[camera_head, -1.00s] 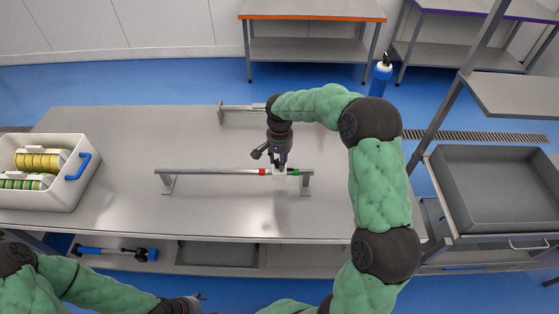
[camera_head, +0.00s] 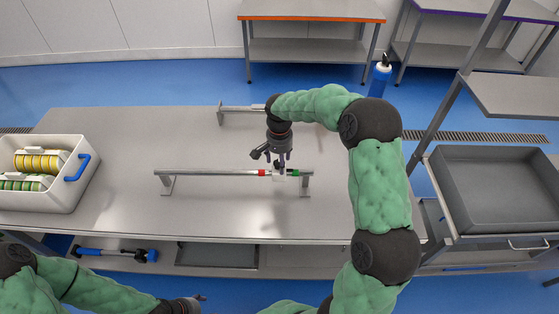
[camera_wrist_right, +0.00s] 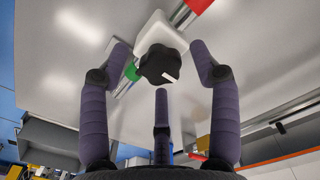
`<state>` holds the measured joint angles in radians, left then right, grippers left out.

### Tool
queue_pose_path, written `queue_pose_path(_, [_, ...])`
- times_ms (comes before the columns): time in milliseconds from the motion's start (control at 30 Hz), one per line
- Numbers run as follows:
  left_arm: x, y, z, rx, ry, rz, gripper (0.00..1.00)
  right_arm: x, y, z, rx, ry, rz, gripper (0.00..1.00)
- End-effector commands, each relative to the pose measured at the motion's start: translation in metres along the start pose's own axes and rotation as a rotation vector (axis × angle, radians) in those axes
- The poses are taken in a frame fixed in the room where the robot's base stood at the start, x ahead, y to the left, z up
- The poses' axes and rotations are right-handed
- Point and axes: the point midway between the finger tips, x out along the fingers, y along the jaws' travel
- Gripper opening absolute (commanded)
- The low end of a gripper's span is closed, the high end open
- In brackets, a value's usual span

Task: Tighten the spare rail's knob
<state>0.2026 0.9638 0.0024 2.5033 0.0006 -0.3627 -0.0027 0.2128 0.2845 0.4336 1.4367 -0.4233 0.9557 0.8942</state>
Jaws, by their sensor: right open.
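A metal rail (camera_head: 215,172) stands on the bench, raised on end posts. Near its right end it carries a red band, a white block (camera_head: 279,178) and a green band. In the right wrist view, a black lobed knob (camera_wrist_right: 163,64) with a white mark sits on the white block (camera_wrist_right: 158,30). My right gripper (camera_head: 278,166) is above the block. Its purple fingers (camera_wrist_right: 160,68) are spread open around the knob, apart from it. My left gripper (camera_head: 190,302) is low at the bottom edge; its fingers are too small to read.
A white tub (camera_head: 75,190) with yellow and green items stands at the left. A grey tray (camera_head: 495,205) is on a rack at the right. The bench's middle left is clear.

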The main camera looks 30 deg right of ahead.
Motion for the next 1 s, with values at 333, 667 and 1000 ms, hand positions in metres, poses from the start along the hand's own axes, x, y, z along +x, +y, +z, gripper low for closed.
queue_pose_path(333, [0.0, 0.0, 0.0, 0.0, 0.0, 0.0, 0.62, -0.057, -0.001, -0.001, 0.001, 0.006, -0.005, 0.63])
queue_pose_path(667, [0.0, 0.0, 0.0, 0.0, 0.0, 0.0, 0.62, -0.108, 0.0, -0.001, 0.0, 0.002, -0.001, 0.63])
queue_pose_path(1000, [0.0, 0.0, 0.0, 0.0, 0.0, 0.0, 0.62, -0.118, 0.0, -0.001, 0.001, 0.001, -0.001, 0.63])
